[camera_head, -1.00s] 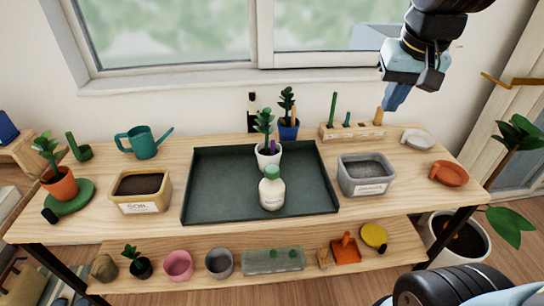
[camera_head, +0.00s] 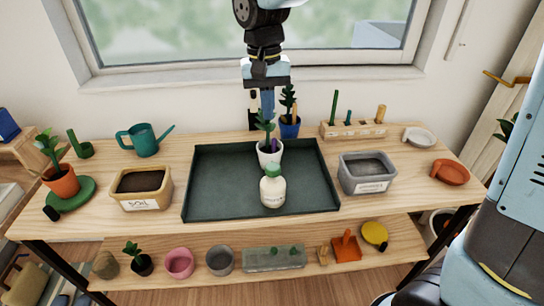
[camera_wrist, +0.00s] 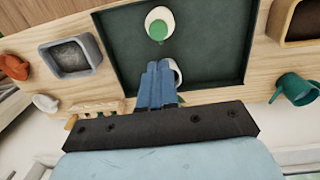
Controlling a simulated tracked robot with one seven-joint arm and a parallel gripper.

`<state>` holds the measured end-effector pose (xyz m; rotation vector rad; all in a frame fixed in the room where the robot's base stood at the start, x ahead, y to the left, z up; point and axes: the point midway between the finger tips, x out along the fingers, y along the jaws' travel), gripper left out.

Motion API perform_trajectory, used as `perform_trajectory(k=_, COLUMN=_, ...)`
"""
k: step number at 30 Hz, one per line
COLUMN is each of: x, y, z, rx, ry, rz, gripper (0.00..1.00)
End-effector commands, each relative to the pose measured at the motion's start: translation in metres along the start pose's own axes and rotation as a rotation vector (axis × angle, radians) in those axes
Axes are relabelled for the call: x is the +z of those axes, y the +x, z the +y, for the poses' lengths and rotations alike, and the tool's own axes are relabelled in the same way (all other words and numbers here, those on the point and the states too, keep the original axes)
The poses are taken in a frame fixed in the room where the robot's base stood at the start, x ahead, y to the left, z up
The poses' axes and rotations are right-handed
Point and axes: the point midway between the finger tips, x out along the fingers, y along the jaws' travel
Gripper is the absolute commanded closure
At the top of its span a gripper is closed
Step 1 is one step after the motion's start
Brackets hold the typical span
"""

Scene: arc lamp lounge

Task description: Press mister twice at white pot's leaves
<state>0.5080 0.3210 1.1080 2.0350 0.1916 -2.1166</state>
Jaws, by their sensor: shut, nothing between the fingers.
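The mister (camera_head: 272,190), a white bottle with a green cap, stands upright on the dark green tray (camera_head: 213,181). The white pot (camera_head: 269,155) with a leafy plant (camera_head: 264,121) and something purple in it stands just behind the mister. My gripper (camera_head: 267,108) points down above and behind the white pot, close over the leaves; whether it touches them I cannot tell. In the wrist view my gripper's blue fingers (camera_wrist: 161,68) are shut together and empty. The mister (camera_wrist: 158,24) lies beyond their tips. They hide most of the white pot (camera_wrist: 179,75).
A soil bin (camera_head: 141,190) stands left of the tray and a grey bin (camera_head: 367,173) right of it. A blue pot (camera_head: 289,127) and a wooden tool rack (camera_head: 353,131) stand behind, near the window wall. A teal watering can (camera_head: 144,139) is at the back left.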

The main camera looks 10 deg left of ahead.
Motion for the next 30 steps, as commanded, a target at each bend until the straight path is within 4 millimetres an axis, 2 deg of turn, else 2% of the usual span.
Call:
perform_trajectory(k=8, x=0.000, y=0.001, z=0.000, rx=0.000, ry=0.000, rz=0.000, gripper=1.00)
perform_trajectory(k=13, x=0.000, y=0.012, z=0.000, rx=0.001, ry=-0.001, rz=-0.001, gripper=1.00)
perform_trajectory(k=30, x=0.001, y=0.107, z=0.000, rx=0.001, ry=-0.002, rz=-0.002, gripper=1.00)
